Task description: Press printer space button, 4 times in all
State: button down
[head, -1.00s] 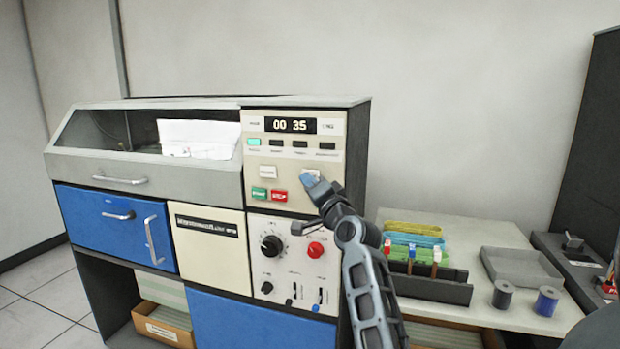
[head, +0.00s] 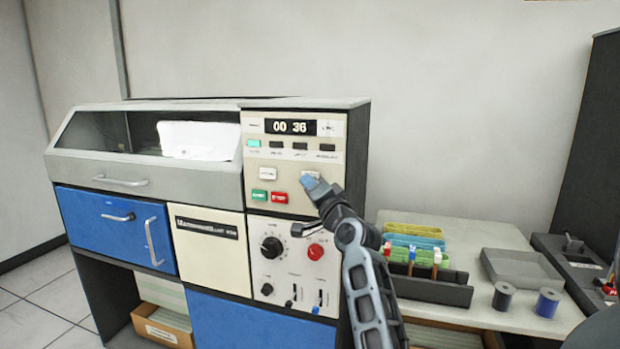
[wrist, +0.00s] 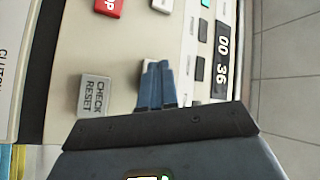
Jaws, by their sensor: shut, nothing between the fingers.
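The printer (head: 205,235) has a cream control panel (head: 250,208) whose counter (head: 290,127) reads 00 36; the counter also shows in the wrist view (wrist: 222,60). My gripper (head: 307,181) is shut and empty, with its blue fingertips at the upper right white button (head: 318,174). In the wrist view the fingertips (wrist: 156,66) cover most of this button, so its label is hidden. I cannot tell whether they touch it or how far it is pushed in. Another white button (head: 268,173) sits to its left; its label is too small to read.
A green button (head: 259,195) and a red stop button (head: 279,197) lie below. The check reset button (wrist: 95,96) is close beside my fingers. Knobs (head: 271,247) sit on the lower panel. A side table (head: 470,235) with trays and spools stands at right.

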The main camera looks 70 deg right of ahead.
jog(key=shift+s+a, duration=0.1)
jog(key=shift+a, duration=0.45)
jog(key=shift+a+p, duration=0.1)
jog(key=shift+p, duration=0.3)
jog(key=a+p, duration=0.4)
jog(key=shift+s+a, duration=0.15)
jog(key=shift+a, duration=0.25)
dwell(2.0)
